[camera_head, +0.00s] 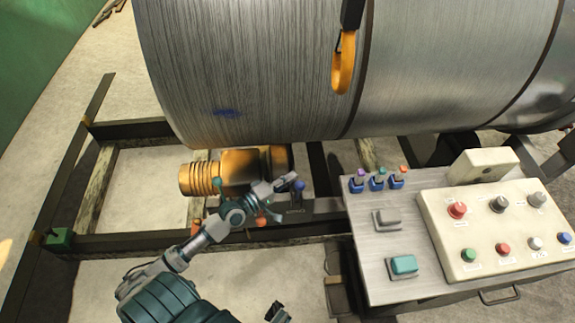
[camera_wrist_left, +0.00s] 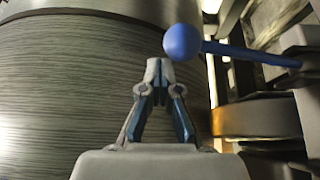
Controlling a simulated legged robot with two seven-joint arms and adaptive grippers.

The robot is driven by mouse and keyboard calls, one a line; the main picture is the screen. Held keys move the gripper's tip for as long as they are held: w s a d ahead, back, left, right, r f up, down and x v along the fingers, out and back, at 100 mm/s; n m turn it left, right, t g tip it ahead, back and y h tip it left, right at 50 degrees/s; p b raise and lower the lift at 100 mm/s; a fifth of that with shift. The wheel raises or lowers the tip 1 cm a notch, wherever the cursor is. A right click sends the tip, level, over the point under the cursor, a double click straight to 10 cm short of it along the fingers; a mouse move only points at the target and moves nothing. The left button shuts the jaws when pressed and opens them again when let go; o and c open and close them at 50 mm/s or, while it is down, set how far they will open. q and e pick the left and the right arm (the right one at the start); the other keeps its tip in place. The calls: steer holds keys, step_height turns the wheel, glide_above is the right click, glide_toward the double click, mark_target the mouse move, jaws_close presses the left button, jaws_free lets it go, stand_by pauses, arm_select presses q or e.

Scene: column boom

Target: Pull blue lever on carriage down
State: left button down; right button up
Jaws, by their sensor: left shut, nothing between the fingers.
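The blue lever shows in the left wrist view as a round blue knob (camera_wrist_left: 183,42) on a thin blue rod that runs right. In the head view its knob (camera_head: 299,186) is small and sits on the carriage (camera_head: 325,206) below the big cylinder. My left gripper (camera_head: 291,179) is beside the knob. In the left wrist view the gripper (camera_wrist_left: 157,64) is shut and empty, its tips close to the knob's lower left. I cannot tell whether they touch it. My right gripper is not in view.
A large metal cylinder (camera_head: 240,70) fills the top. An orange motor-like part (camera_head: 230,172) lies left of the lever. A control panel (camera_head: 495,225) with buttons stands right, beside three small blue-based switches (camera_head: 377,182). An orange hook (camera_head: 343,65) hangs in front of the cylinder.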

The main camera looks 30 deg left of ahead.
arm_select(q)
step_height(320, 180, up, 8)
steer(key=shift+f, duration=0.2)
